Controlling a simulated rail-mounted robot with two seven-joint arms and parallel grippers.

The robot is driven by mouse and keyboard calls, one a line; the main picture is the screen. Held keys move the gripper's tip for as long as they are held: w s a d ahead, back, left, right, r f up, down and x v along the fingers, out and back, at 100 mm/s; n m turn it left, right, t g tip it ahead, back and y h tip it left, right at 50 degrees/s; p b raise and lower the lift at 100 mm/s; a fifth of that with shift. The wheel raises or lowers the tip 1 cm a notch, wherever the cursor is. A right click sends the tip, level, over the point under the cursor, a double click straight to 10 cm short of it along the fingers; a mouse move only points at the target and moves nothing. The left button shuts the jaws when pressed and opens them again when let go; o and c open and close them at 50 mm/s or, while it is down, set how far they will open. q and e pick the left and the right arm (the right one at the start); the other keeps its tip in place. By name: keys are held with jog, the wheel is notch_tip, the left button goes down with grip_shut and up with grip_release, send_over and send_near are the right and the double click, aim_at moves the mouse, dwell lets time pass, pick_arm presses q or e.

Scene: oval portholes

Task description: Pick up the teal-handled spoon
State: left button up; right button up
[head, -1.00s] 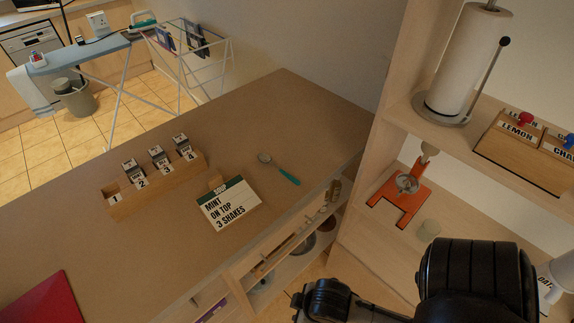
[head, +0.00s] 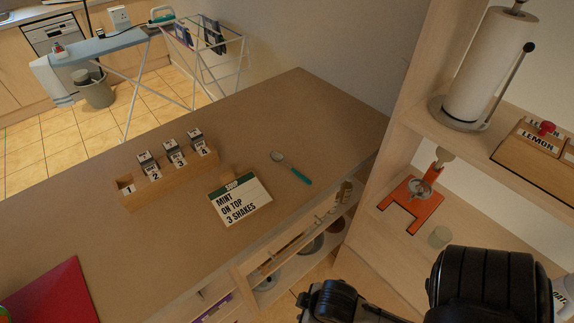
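The teal-handled spoon (head: 301,176) lies on the brown counter (head: 110,237), right of the recipe card. Its bowl points to the upper left and its teal handle to the lower right, near the counter's front edge. A black part of my own arm shows at the bottom right of the head view, apart from the spoon. Neither gripper's fingers show.
A recipe card (head: 240,200) and a numbered wooden rack (head: 170,180) with several small boxes stand left of the spoon. A shelf unit at right holds a paper towel roll (head: 487,68) and an orange stand (head: 412,204). Counter around the spoon is clear.

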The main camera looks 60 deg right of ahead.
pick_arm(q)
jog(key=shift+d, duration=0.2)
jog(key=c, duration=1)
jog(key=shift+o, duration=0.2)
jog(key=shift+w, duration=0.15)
